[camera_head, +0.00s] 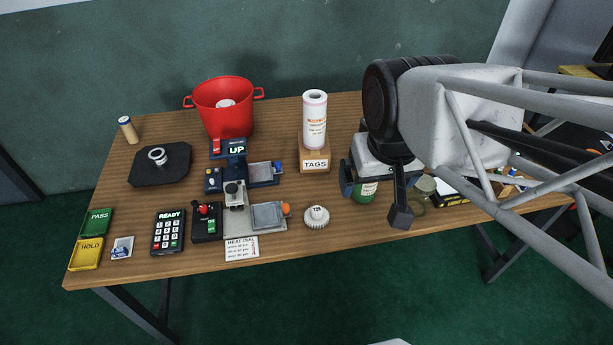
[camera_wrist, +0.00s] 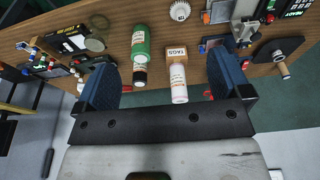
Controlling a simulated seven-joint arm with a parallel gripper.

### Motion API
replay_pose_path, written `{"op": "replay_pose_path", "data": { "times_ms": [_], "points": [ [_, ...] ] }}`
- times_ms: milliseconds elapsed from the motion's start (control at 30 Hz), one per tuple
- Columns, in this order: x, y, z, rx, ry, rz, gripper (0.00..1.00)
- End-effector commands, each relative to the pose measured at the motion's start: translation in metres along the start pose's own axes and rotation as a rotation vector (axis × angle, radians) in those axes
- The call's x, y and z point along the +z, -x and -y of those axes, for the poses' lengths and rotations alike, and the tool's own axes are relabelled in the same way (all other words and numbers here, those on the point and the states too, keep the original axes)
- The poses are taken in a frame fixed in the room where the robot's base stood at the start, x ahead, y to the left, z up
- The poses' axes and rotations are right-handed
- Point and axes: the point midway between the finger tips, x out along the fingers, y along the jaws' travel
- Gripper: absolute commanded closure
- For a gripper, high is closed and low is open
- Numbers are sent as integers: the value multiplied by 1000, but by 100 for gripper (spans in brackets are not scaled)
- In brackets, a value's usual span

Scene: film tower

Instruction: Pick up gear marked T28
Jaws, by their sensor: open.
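The gear marked T28 (camera_head: 316,217) is a pale round toothed piece with a small label on top. It lies flat near the table's front edge, right of the heat card. In the wrist view the gear (camera_wrist: 180,11) is at the top edge, beyond the bottle and roll. My gripper (camera_head: 374,197) is right of the gear in the head view, apart from it. In the wrist view my gripper (camera_wrist: 165,82) has its two blue-faced fingers wide apart, with nothing held between them.
A green bottle (camera_wrist: 140,42) and a white roll (camera_head: 315,118) by the TAGS box (camera_head: 314,158) stand near my gripper. A press-like device (camera_head: 236,195) is left of the gear. A red pot (camera_head: 224,108) is at the back. Bare wood surrounds the gear's right side.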

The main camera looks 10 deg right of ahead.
Motion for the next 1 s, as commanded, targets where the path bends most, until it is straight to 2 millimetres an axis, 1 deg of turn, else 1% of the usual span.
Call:
{"op": "replay_pose_path", "data": {
  "times_ms": [33, 200, 500, 667, 767, 867, 1000],
  "points": [
    [0, 0, 0, 0, 0, 0, 10],
    [0, 0, 0, 0, 0, 0, 36],
    [0, -1, 0, 1, 0, -1, 37],
    [-6, -9, -3, 11, 2, -17, 37],
    [-15, -21, -7, 26, 6, -42, 37],
    [-27, -39, -12, 47, 14, -82, 37],
    [-47, -72, -21, 77, 36, -155, 37]
  ]
}}
